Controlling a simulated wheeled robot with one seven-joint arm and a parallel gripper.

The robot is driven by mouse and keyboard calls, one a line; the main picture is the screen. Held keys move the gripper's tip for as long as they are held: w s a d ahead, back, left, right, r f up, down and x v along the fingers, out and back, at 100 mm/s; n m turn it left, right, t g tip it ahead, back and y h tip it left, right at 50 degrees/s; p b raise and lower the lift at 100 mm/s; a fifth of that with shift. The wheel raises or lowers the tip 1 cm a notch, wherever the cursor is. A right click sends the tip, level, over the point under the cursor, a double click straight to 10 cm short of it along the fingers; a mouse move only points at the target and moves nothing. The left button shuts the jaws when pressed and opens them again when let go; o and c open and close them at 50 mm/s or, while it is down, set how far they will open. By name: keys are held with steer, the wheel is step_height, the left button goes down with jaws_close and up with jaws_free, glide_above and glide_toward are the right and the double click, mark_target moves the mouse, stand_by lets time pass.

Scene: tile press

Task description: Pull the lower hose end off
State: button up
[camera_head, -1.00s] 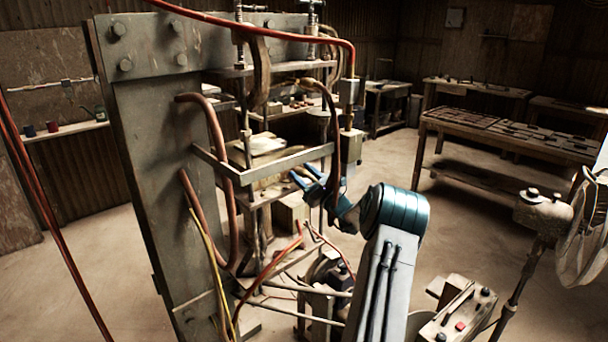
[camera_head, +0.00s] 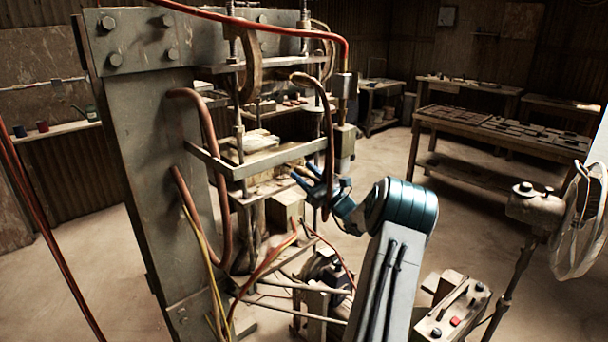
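A brown hose (camera_head: 330,140) arches from the press (camera_head: 155,170) and hangs down at its right front. Its lower part passes close by my blue gripper (camera_head: 300,174), and its lower end is low beside the wrist. My gripper points left toward the press, with its fingers apart. I see nothing between the fingertips. Whether the gripper touches the hose cannot be told.
A red hose (camera_head: 265,268) and a yellow hose (camera_head: 207,255) run low by the press. A control box (camera_head: 452,312) and a fan (camera_head: 580,225) stand at right. A workbench (camera_head: 510,133) is behind. Open floor lies between the press and the workbench.

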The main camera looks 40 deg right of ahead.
steer(key=b+v, duration=0.3)
steer(key=v, duration=1)
steer(key=shift+s, duration=0.35)
steer(key=w+a+n+g+y, duration=0.1)
steer(key=a+n+g+y, duration=0.45)
steer(key=a, duration=1.05)
steer(key=w+a+n+g+y, duration=0.15)
steer(key=a+n+g, duration=0.65)
steer(key=a, duration=0.8)
steer(key=s+a+f+n+g, duration=0.2)
steer(key=s+a+n+g, duration=0.25)
steer(key=a, duration=0.25)
steer(key=s+a+n+h, duration=0.2)
steer(key=s+n+h, duration=0.3)
steer(key=s+n, duration=0.2)
steer(key=s+a+f+n+g+h, duration=0.1)
steer(key=s+n+h, duration=0.4)
steer(key=s, duration=0.5)
steer(key=shift+s+a+f+n+h, duration=0.15)
steer(key=shift+s+a+n+h, duration=0.25)
steer(key=shift+n, duration=0.5)
